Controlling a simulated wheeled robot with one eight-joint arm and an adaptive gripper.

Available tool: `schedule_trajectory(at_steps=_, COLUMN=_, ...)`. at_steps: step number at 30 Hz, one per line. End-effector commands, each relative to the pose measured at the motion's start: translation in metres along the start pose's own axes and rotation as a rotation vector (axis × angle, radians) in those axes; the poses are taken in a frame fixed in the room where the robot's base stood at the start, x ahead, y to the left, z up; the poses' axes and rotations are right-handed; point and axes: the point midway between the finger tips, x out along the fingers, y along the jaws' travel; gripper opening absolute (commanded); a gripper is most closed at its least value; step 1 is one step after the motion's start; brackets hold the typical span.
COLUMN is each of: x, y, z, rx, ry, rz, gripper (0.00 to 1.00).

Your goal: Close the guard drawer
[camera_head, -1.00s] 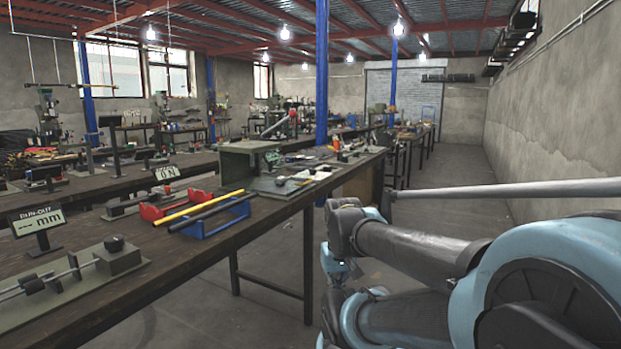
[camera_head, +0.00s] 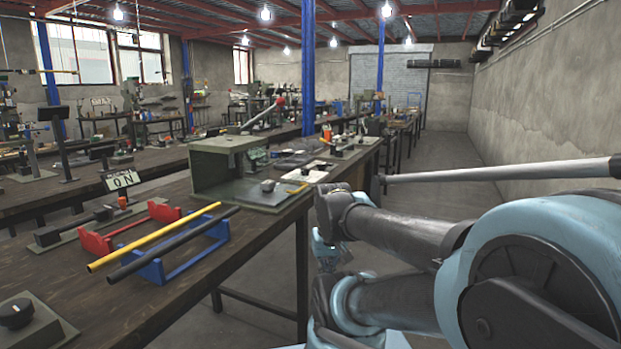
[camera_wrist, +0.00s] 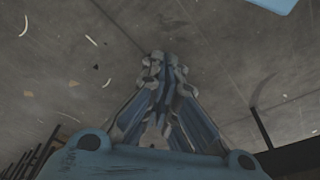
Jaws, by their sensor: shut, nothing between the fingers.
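A rivet press with a green box-like housing (camera_head: 222,165) stands on the wooden bench in the head view, with a lever ending in a red knob (camera_head: 280,102) above it. A flat green plate (camera_head: 243,194) with a black knob (camera_head: 268,186) extends from the housing toward the bench's front edge. My gripper (camera_wrist: 163,62) is shut and empty in the wrist view, over bare floor. It is apart from the press, which is not in the wrist view.
A yellow rod (camera_head: 155,236) and a dark rod (camera_head: 172,246) lie across red and blue stands left of the press. The bench's front edge and legs (camera_head: 302,266) are near my arm. The aisle floor to the right is open.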

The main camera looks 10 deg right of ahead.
Motion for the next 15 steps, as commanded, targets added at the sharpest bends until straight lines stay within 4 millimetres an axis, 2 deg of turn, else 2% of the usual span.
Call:
schedule_trajectory(at_steps=9, x=0.0, y=0.0, z=0.0, rx=0.001, ry=0.0, rz=0.0, gripper=0.0)
schedule_trajectory(at_steps=12, x=-0.009, y=0.0, z=0.005, rx=0.022, ry=0.011, rz=-0.003, gripper=0.0)
schedule_trajectory(at_steps=15, x=-0.021, y=0.001, z=-0.008, rx=0.095, ry=0.008, rz=-0.013, gripper=0.0)
